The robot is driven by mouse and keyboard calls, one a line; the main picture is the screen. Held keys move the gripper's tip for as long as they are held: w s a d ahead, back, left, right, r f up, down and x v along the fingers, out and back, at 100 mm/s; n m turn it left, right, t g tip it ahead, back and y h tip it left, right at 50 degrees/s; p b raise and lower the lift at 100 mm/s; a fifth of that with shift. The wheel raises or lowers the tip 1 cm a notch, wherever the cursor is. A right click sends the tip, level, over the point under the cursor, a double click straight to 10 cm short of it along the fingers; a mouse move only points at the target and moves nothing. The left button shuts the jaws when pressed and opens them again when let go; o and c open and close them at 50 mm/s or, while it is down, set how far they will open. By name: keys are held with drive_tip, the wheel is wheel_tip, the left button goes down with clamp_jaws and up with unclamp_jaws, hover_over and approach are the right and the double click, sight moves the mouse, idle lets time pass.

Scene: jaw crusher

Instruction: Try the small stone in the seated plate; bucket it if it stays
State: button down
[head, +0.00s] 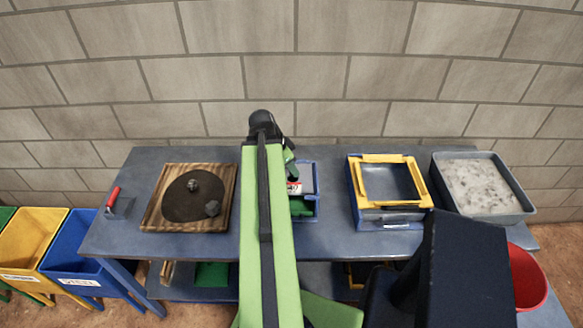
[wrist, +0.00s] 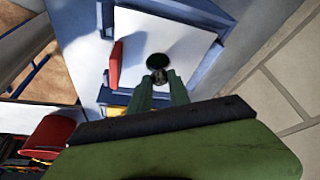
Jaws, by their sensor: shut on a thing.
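My gripper (wrist: 158,79) is shut on a small grey-brown stone (wrist: 158,75), held just beside a dark round hole in a pale plate (wrist: 190,50). I cannot tell whether the stone touches the plate. The plate lies within a blue frame (wrist: 104,18), with a red tab (wrist: 115,63) at its left. In the head view, my arm partly hides this blue station (head: 316,204) at the middle of the bench, and my gripper (head: 291,176) is over it; the stone is hidden there.
On the bench (head: 335,238), a wooden tray (head: 150,222) with a dark mat and two stones stands left. A yellow-framed box (head: 420,195) and a grey tub (head: 515,213) stand right. A red bucket (head: 528,278) is at right; blue (head: 70,255) and yellow (head: 32,240) bins stand left.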

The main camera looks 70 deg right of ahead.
drive_tip(key=shift+f+b, duration=0.4)
drive_tip(key=shift+f, duration=0.35)
drive_tip(key=c, duration=1.1)
unclamp_jaws()
drive_tip(key=shift+c, duration=0.2)
